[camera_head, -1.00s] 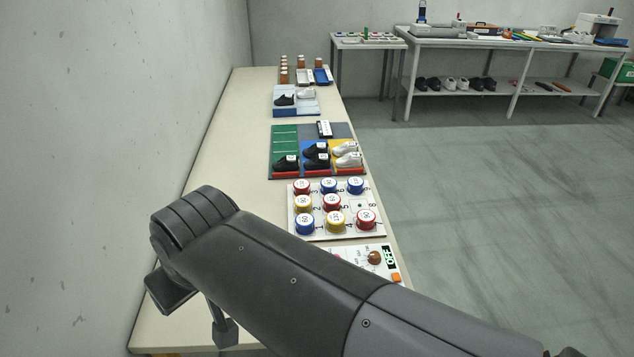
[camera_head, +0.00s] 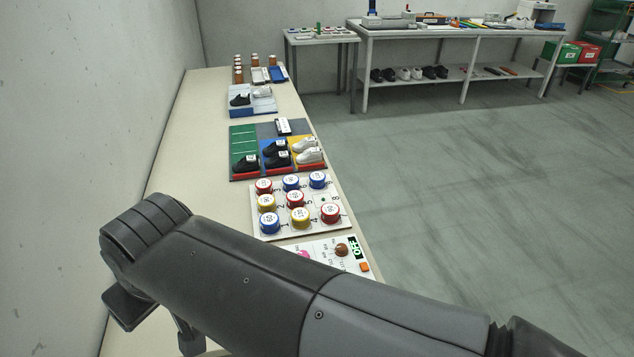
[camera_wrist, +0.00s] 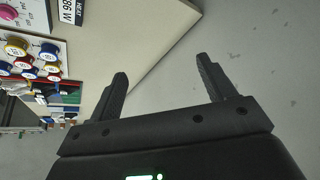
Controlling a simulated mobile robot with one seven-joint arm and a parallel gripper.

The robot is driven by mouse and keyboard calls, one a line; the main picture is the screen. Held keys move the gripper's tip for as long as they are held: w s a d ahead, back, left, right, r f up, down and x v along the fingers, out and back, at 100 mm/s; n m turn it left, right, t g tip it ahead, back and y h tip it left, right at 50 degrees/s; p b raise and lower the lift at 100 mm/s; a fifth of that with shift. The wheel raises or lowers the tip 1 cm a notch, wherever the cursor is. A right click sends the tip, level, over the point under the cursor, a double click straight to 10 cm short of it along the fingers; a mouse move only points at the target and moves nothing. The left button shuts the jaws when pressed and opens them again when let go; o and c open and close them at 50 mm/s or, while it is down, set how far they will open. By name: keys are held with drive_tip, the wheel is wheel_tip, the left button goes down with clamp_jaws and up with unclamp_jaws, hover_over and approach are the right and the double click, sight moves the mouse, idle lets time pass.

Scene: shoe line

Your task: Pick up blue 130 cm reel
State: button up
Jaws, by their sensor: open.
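Three blue reels stand on the white numbered board in the head view: one at the near left corner (camera_head: 269,225), one in the far row's middle (camera_head: 291,183) and one at the far right (camera_head: 317,181). Their white tops carry print too small to read, so I cannot tell which is 130 cm. The board (camera_head: 342,221) also holds red and yellow reels. My gripper (camera_wrist: 160,68) is open and empty in the wrist view, near the table's edge. The board's reels show at the left of that view, away from the fingers.
A wall (camera_head: 90,120) runs along the left; open floor (camera_head: 450,180) lies to the right.

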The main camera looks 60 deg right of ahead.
drive_tip(key=shift+w, duration=0.1)
drive_tip(key=w+d+r+m+g+h, duration=0.1)
drive_tip(key=w+d+m+g+h, duration=0.15)
drive_tip(key=w+d, duration=1.6)
drive_tip(key=m, duration=0.4)
approach(317, 176)
drive_tip(key=shift+t, duration=0.25)
drive_tip(key=f, duration=0.4)
drive_tip(key=shift+w+d+f, duration=0.1)
drive_tip(key=shift+d+f, duration=0.05)
drive_tip(key=shift+d, duration=0.2)
drive_tip(key=shift+w+d+x, duration=0.15)
drive_tip(key=shift+x, duration=1.4)
drive_tip(key=shift+w+d+x, duration=0.1)
drive_tip(key=shift+w+x, duration=0.05)
drive_tip(key=shift+x, duration=1.45)
